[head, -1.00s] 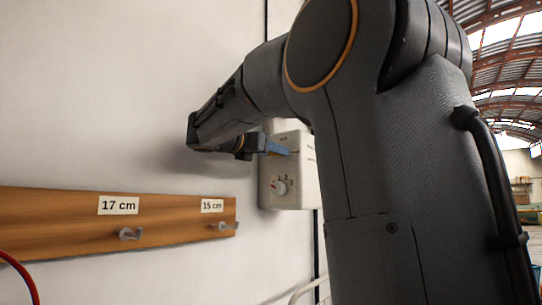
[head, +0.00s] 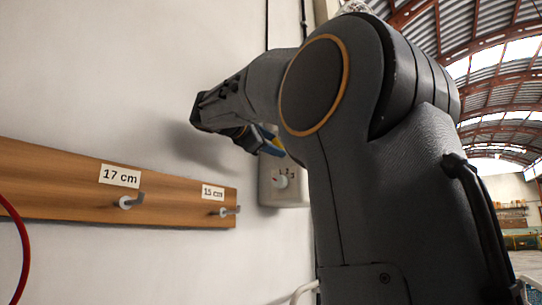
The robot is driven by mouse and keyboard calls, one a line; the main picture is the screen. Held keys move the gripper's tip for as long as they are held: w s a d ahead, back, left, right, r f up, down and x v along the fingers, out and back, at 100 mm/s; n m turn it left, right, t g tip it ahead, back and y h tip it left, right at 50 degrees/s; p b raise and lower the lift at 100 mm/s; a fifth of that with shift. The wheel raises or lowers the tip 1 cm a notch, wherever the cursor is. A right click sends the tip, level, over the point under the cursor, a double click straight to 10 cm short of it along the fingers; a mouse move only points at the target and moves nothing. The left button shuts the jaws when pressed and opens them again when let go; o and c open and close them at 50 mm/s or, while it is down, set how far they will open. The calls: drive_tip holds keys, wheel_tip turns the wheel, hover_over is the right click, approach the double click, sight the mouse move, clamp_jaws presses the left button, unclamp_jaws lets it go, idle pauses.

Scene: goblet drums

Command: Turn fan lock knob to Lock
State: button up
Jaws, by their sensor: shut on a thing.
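A white control box (head: 270,193) is fixed to the wall just left of my arm's upper link, which hides its right side. A round dial (head: 282,181) with the numbers 1, 2 and 3 shows on its lower front. My gripper (head: 270,147) is at the upper part of the box, above this dial, with bluish fingers tilted down to the right. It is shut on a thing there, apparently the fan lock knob. The knob itself and any Lock mark are hidden behind the fingers and arm, so the knob's setting cannot be seen.
A wooden rail (head: 60,185) with metal hooks and labels "17 cm" (head: 120,176) and "15 cm" (head: 213,192) runs along the wall at left. A red cable (head: 22,250) hangs at the far left. A pale curved rail (head: 304,290) shows below the box.

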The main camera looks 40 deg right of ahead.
drive_tip(key=m+b, duration=0.3)
drive_tip(key=m, duration=0.1)
drive_tip(key=shift+w+f, duration=0.1)
drive_tip(key=shift+f, duration=0.05)
drive_tip(key=shift+m+b, duration=0.95)
drive_tip(key=shift+m, duration=0.15)
drive_tip(key=o, duration=1)
drive_tip(key=shift+o, duration=0.2)
drive_tip(key=b+v, duration=0.1)
drive_tip(key=v, duration=0.7)
